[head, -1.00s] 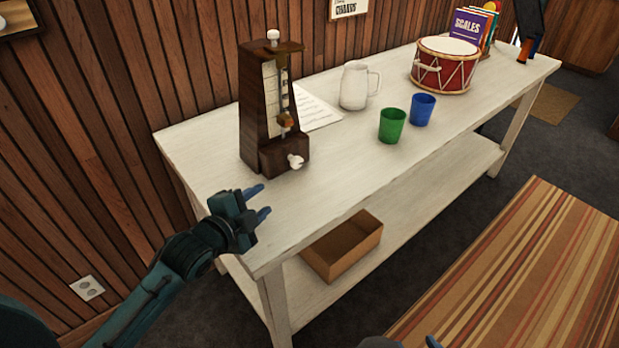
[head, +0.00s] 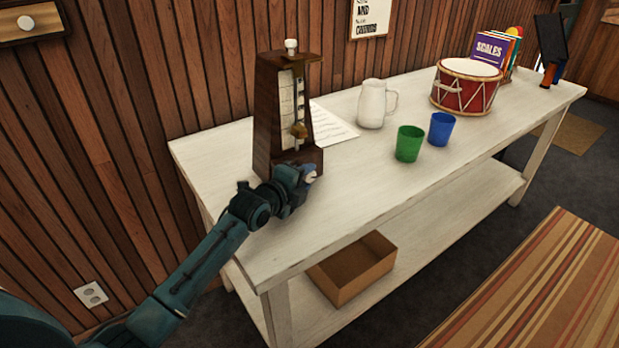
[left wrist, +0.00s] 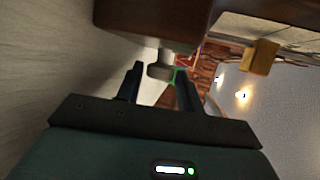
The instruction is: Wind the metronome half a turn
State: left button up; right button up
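The metronome (head: 267,115) is a dark wooden, tapered case with a pale scale, a brass pendulum weight and a white knob on top. It stands upright at the near left of the white table (head: 225,150). In the left wrist view the key (left wrist: 160,70) sits between the tips of my open left gripper (left wrist: 157,78), with gaps visible on both sides. The metronome's dark base (left wrist: 150,18) is just beyond. My right gripper is out of view.
A white sheet (head: 332,128) and a white pitcher (head: 371,105) are behind and right of the metronome. Green (head: 409,145) and blue (head: 441,129) cups and a red drum (head: 466,90) stand farther right. A box (head: 355,272) sits on the lower shelf. The front table top is clear.

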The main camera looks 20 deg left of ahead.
pick_arm(q)
jog(key=shift+x, duration=1.2)
jog(key=shift+c, duration=0.3)
jog(key=c, duration=0.6)
